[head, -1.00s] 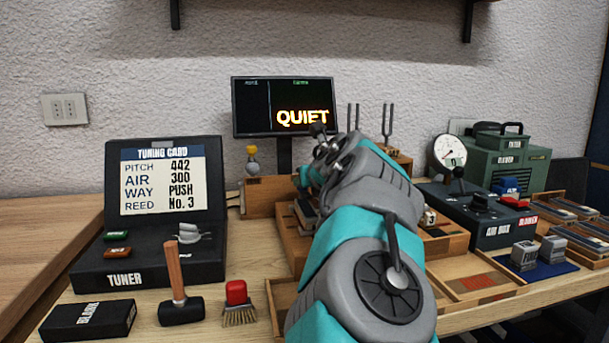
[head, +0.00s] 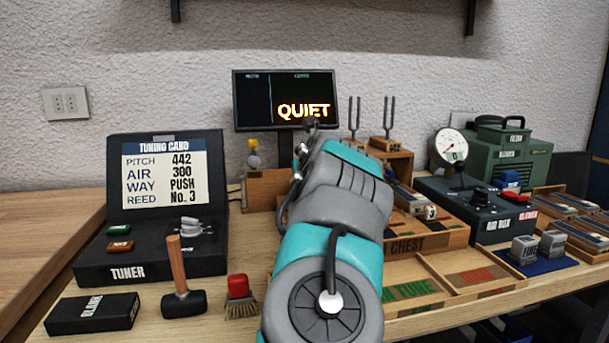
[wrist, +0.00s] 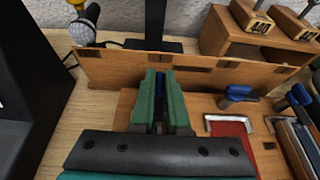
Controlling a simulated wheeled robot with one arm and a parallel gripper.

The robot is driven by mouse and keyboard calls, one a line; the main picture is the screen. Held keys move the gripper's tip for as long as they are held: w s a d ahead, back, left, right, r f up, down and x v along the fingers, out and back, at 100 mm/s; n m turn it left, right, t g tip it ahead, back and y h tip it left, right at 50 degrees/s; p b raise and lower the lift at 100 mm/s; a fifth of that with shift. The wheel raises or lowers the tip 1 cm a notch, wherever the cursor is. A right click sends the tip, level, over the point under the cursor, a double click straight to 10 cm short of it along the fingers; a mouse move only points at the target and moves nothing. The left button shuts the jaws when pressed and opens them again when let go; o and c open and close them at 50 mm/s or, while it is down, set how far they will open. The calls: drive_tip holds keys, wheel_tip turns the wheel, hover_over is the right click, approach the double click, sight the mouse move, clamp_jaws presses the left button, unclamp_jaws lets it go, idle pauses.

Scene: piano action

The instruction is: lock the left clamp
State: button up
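My gripper (wrist: 161,100) shows in the wrist view with its two green fingers close together, pointing at the wooden back board. A blue piece (wrist: 160,78) shows in the narrow gap between the fingers. It looks like a clamp handle, but I cannot tell whether the fingers press on it. Another blue-handled clamp (wrist: 238,94) stands to the right, by a red pad and a metal bracket. A third blue handle (wrist: 298,95) is farther right. In the head view my arm hides the gripper and the left part of the chest (head: 425,242).
The wooden back board (wrist: 110,70) stands just beyond the fingers. A block with tuning forks (wrist: 225,35) is at the back right. The black tuner case (head: 145,262) is left, with a mallet (head: 183,300) and brush (head: 240,300) in front. The monitor (head: 250,105) reads QUIET.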

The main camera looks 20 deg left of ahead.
drive_tip(key=shift+o, duration=1.4)
drive_tip(key=shift+f, duration=0.35)
drive_tip(key=shift+o, duration=0.3)
drive_tip(key=shift+r, duration=0.1)
drive_tip(key=shift+r, duration=0.1)
drive_tip(key=shift+n+g+y, duration=0.3)
drive_tip(key=shift+w+n+g+y+b, duration=0.1)
drive_tip(key=shift+n+g+y+b, duration=0.2)
drive_tip(key=shift+n+y+b, duration=0.15)
drive_tip(key=shift+w+d+n+g+y+b, duration=0.1)
drive_tip(key=shift+n+g+y+b, duration=1)
drive_tip(key=shift+n, duration=0.35)
drive_tip(key=shift+r+n+g+y, duration=0.1)
drive_tip(key=shift+n+g+y, duration=0.55)
drive_tip(key=shift+n+g, duration=0.25)
drive_tip(key=shift+r+n+g+y+p, duration=0.1)
drive_tip(key=shift+n+g+y+p, duration=0.4)
drive_tip(key=shift+n+g+p, duration=0.55)
drive_tip(key=shift+w, duration=0.1)
